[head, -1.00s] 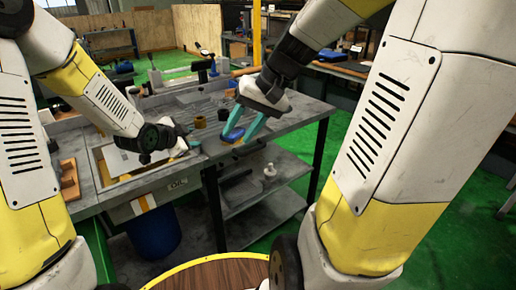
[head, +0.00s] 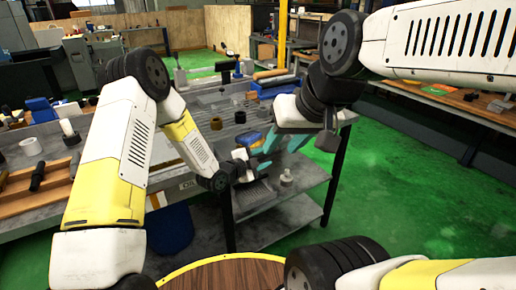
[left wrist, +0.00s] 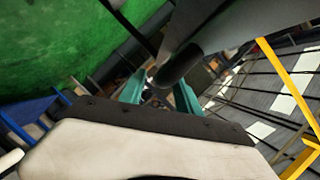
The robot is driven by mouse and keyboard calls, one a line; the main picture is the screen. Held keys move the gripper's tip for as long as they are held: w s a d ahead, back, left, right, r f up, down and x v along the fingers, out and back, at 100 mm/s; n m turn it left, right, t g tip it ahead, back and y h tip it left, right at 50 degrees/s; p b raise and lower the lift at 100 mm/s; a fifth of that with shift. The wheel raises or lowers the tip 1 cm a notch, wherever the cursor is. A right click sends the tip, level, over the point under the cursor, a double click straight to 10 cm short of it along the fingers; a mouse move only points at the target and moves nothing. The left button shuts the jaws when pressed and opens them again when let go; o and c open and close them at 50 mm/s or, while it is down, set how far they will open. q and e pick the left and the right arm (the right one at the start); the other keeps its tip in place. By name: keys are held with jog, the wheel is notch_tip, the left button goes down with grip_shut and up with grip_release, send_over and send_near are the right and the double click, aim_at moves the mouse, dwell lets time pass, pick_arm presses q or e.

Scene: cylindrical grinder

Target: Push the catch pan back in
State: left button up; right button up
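I cannot single out the catch pan for certain. A dark flat piece (head: 252,194) lies on the lower shelf of the grey bench, partly covered by my left gripper. A label reading OIL (head: 187,184) is on the bench front, partly behind my left forearm. My left gripper (head: 246,162) is low at the bench's front edge, its fingers mostly hidden in the head view. In the left wrist view its teal fingers (left wrist: 160,95) stand apart, with a dark rounded bar (left wrist: 180,66) just beyond them. My right gripper (head: 280,146) is open beside it, its teal fingers apart and apparently empty.
A pale bottle-like item (head: 286,178) stands on the lower shelf (head: 290,212). Small dark cylinders (head: 240,117) and a blue-yellow piece (head: 248,138) are on the bench top. A wooden tray (head: 40,190) is at left. Green floor (head: 420,205) is clear at right.

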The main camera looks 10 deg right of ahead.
pick_arm(q)
jog(key=shift+x, duration=1)
jog(key=shift+c, duration=0.4)
grip_shut()
jog(key=shift+w, duration=0.1)
